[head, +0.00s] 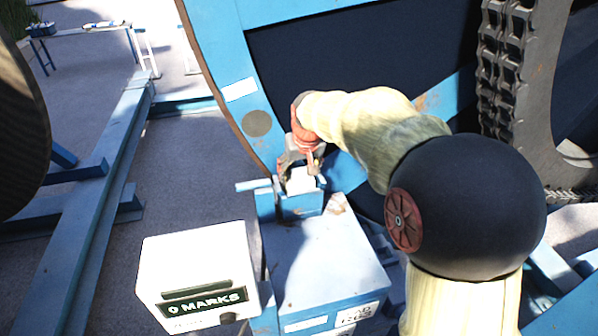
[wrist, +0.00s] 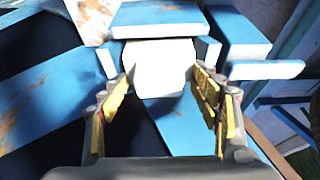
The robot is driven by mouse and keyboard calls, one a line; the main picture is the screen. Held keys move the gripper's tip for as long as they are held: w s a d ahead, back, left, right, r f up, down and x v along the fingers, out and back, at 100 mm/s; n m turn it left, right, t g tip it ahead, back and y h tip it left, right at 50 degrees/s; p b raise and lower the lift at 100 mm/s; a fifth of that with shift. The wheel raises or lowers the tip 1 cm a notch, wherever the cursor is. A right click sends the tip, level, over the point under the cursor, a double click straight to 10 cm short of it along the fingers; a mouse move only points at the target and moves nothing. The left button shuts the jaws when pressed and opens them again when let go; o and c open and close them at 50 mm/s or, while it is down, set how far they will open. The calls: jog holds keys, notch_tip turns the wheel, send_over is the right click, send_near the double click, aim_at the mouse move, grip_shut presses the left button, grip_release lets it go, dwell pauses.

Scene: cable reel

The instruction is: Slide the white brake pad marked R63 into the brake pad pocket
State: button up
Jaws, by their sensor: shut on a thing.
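The white brake pad (wrist: 158,66) is between the fingers of my gripper (wrist: 160,88) in the wrist view. It shows small and white under my gripper (head: 302,168) in the head view (head: 299,181). No R63 mark is readable. The blue brake pad pocket (head: 300,205) stands beside the reel's rim, with the pad at its opening. In the wrist view, blue walls of the pocket (wrist: 208,50) flank the pad. I cannot tell how deep the pad sits. My gripper is shut on the pad.
The large blue reel (head: 222,60) rises right behind the pocket. A blue box (head: 325,260) stands in front of it, next to a white box labelled "0 MARKS" (head: 195,270). A chain (head: 500,70) hangs at the right. Open floor (head: 190,180) lies to the left.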

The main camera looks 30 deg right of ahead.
jog(key=shift+f, duration=0.15)
dwell(0.6)
jog(key=o, duration=2.2)
jog(key=shift+f, duration=0.1)
jog(key=shift+c, duration=0.2)
jog(key=shift+f, duration=0.1)
jog(key=shift+s+r, duration=0.1)
jog(key=shift+r, duration=0.3)
jog(key=v, duration=1.1)
jog(key=shift+r, duration=0.15)
